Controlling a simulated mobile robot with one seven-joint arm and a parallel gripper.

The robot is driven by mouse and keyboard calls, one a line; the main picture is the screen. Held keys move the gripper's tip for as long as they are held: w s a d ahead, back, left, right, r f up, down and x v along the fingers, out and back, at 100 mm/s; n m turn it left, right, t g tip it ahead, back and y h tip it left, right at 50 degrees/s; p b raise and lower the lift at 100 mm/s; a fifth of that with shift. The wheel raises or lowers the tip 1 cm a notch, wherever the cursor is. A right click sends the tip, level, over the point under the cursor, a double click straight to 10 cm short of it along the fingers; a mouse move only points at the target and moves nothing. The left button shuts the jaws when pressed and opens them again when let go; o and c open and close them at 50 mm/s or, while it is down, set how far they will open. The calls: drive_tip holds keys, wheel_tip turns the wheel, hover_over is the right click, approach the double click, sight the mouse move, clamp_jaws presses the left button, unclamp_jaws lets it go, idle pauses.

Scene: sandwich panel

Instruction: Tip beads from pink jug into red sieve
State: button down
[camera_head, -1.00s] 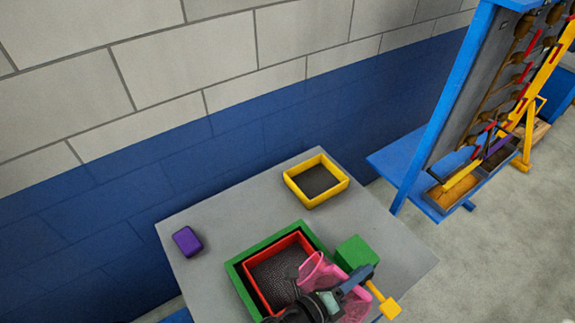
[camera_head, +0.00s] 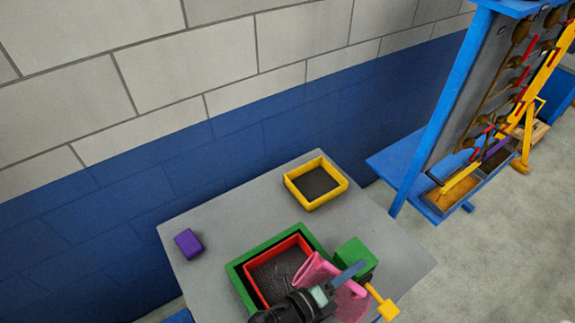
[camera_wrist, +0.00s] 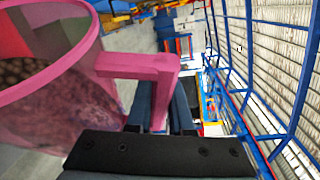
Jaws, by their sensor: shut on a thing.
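The pink jug (camera_head: 312,272) is tilted, its mouth toward the red sieve and over its right part. The red sieve (camera_head: 292,242) sits inside a green frame (camera_head: 237,279) on the grey table. Its dark mesh floor is partly hidden by the jug and my arm, and I cannot tell whether beads lie on it. My gripper (camera_wrist: 165,112) is shut on the handle of the pink jug. In the wrist view brown beads (camera_wrist: 28,75) show inside the jug, behind its pink rim.
A yellow sieve (camera_head: 316,198) stands at the table's back corner. A purple block (camera_head: 188,242) lies at the left. A blue-framed panel (camera_head: 440,110) stands at the right.

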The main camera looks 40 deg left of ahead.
sight(324, 260)
drive_tip(key=shift+a+n+t, duration=0.3)
drive_tip(key=shift+a+n, duration=0.4)
drive_tip(key=shift+a, duration=0.95)
drive_tip(key=shift+s+a+r+n, duration=0.15)
drive_tip(key=shift+a+r+n, duration=0.25)
drive_tip(key=shift+a, duration=0.1)
drive_tip(key=shift+a+r+n+t+p, duration=0.2)
drive_tip(key=shift+a+r+n, duration=0.2)
drive_tip(key=shift+a, duration=0.2)
drive_tip(key=shift+a+r+n+t+p, duration=0.1)
drive_tip(key=shift+a+r+n+t, duration=0.15)
drive_tip(key=shift+a+n, duration=0.3)
drive_tip(key=shift+s+a+r+n+t+h, duration=0.1)
drive_tip(key=shift+a+r+n+t+h, duration=0.15)
drive_tip(key=shift+a+n, duration=0.45)
drive_tip(key=shift+s+a+r+n+t+h, duration=0.15)
drive_tip(key=shift+a+r+n, duration=0.2)
drive_tip(key=shift+a, duration=0.6)
